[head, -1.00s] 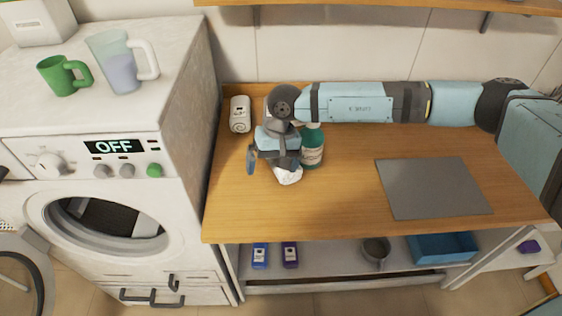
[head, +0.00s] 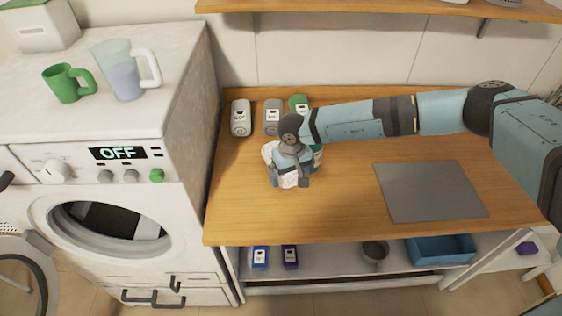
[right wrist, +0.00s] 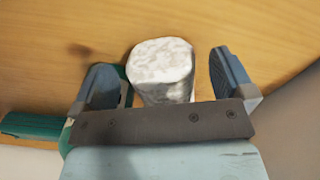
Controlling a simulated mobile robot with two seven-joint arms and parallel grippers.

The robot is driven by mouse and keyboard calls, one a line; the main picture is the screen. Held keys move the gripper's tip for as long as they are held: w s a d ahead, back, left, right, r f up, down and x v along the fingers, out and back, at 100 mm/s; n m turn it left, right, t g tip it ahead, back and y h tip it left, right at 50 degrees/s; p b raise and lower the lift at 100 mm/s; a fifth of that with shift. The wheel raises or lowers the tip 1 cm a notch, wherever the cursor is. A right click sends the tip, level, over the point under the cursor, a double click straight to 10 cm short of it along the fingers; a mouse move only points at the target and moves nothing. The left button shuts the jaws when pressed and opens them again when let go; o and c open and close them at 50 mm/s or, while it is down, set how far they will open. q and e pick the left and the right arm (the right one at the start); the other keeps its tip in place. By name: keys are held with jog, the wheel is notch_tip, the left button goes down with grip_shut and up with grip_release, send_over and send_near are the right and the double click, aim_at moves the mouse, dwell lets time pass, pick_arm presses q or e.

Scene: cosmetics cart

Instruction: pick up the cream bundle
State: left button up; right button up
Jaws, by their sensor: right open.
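A cream-white, mottled bundle (right wrist: 163,62) stands between the two spread fingers of my right gripper (right wrist: 172,80) in the right wrist view, with a gap on the finger sides. In the head view the same bundle (head: 289,181) shows partly under my right gripper (head: 290,172), which hides much of it on the wooden counter. My right gripper is open. My left gripper is not in view.
A green bottle (head: 318,155) stands close to the gripper's right, mostly hidden by my arm. Off-white (head: 240,118), grey (head: 273,118) and green (head: 299,103) rolled items lie behind. A grey mat (head: 430,191) lies right. The front left counter is clear.

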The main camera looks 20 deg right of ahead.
aim_at(291, 186)
notch_tip(291, 186, down, 3)
jog(key=shift+d+f+p, duration=0.1)
jog(key=shift+f+p, duration=0.1)
jog(key=shift+p, duration=0.1)
jog(key=shift+c, duration=0.5)
jog(key=c, duration=1)
jog(key=shift+r, duration=0.1)
